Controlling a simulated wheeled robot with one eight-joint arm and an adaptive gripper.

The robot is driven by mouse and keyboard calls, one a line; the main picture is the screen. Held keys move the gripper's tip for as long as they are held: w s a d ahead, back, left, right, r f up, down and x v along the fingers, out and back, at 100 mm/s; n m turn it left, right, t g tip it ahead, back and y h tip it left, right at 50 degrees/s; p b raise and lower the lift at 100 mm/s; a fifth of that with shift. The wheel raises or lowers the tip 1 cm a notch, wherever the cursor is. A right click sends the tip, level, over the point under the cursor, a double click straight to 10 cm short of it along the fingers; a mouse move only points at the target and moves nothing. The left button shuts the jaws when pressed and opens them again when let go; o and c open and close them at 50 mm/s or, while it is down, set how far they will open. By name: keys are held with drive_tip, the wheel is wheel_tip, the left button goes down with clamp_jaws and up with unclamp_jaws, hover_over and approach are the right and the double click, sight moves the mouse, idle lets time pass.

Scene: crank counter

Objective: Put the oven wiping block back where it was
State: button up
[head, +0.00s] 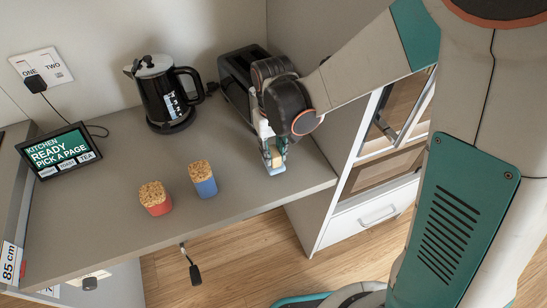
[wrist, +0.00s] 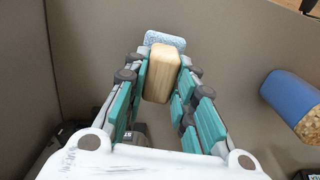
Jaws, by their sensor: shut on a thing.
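The wiping block has a pale wooden body (wrist: 162,72) and a speckled light-blue pad (wrist: 165,40) at its far end. My gripper (wrist: 162,85) is shut on the wooden body, with green-padded fingers on both sides in the wrist view. In the head view my gripper (head: 274,152) is low over the right end of the grey counter (head: 120,215), in front of the toaster. The block (head: 278,158) is partly hidden by the fingers there. I cannot tell whether its pad touches the counter. The oven front (head: 395,115) is in the tall white cabinet at the right.
A blue cork-topped jar (head: 203,180) and a red one (head: 155,199) stand left of my gripper. A black kettle (head: 163,92) and a dark toaster (head: 237,75) stand behind. A screen (head: 60,150) is at far left. The counter's front edge lies close by.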

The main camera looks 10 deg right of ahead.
sight(273, 151)
drive_tip(key=shift+f+b, duration=0.3)
drive_tip(key=shift+f, duration=0.55)
drive_tip(key=shift+c, duration=0.4)
drive_tip(key=o, duration=1)
drive_tip(key=shift+r, duration=0.1)
drive_tip(key=shift+o, duration=0.2)
drive_tip(key=shift+r, duration=0.1)
wheel_tip(273, 151, up, 12)
drive_tip(key=p, duration=0.9)
